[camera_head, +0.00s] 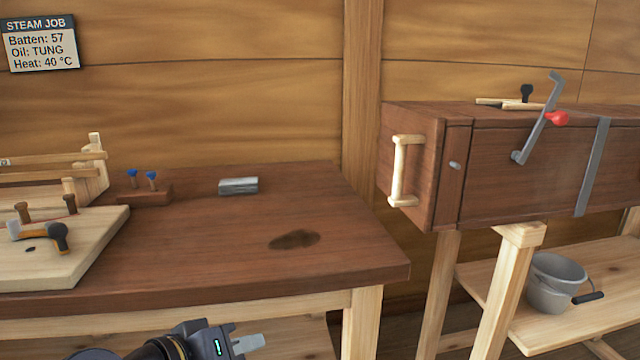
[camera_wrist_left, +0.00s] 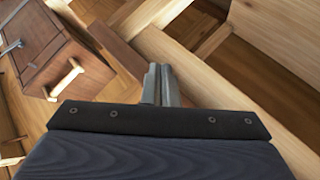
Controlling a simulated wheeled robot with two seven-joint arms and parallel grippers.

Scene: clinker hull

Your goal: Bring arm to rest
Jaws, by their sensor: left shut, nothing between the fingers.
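My left gripper (camera_head: 248,343) is low in the head view, in front of the workbench's front edge and below its top. Its fingers are together with nothing between them. In the left wrist view the shut fingers (camera_wrist_left: 160,85) point toward the bench's pale wooden frame. My right gripper is in neither view.
The brown workbench (camera_head: 225,240) bears a metal block (camera_head: 238,186), a holder with blue-topped pegs (camera_head: 145,194) and a pale board (camera_head: 60,262). A wooden steam box (camera_head: 540,165) stands at right on pale legs, above a grey bucket (camera_head: 555,285). A sign (camera_head: 40,45) hangs upper left.

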